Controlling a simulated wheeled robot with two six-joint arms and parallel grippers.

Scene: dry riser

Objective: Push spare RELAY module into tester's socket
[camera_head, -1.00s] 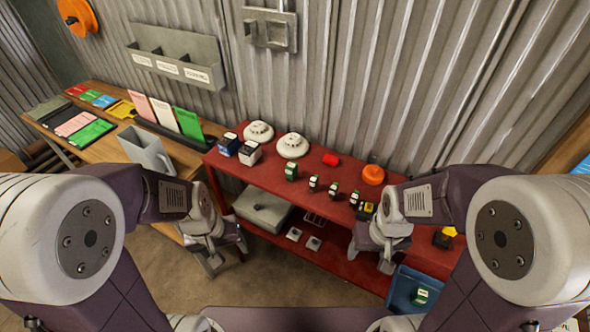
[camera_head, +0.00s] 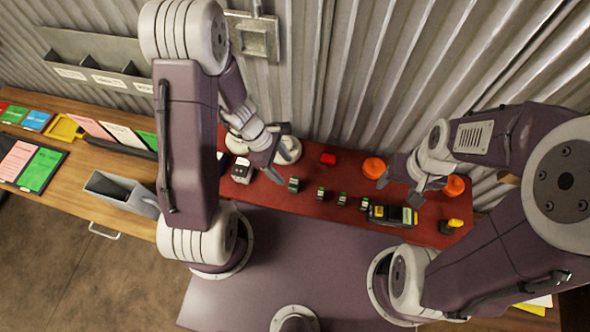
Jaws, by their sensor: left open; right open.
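Several small green-topped dark modules stand in a row on the red bench (camera_head: 270,202): one at the left (camera_head: 294,184), others towards the right (camera_head: 342,199). Their labels are too small to read, so I cannot tell which is the RELAY module. A black and yellow device (camera_head: 392,215), probably the tester, lies at the right end of the row; its socket is not clear. My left gripper (camera_head: 272,165) is open and empty above the bench's left part, partly covering the white detectors. My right gripper (camera_head: 402,188) is open and empty above the bench, just behind the black and yellow device.
Orange round items (camera_head: 373,167) (camera_head: 453,186), a red piece (camera_head: 327,159) and a black block with a yellow top (camera_head: 450,226) stand on the bench. A wooden desk (camera_head: 95,185) with a grey bin (camera_head: 120,190) is at left. The corrugated wall (camera_head: 380,80) closes the back.

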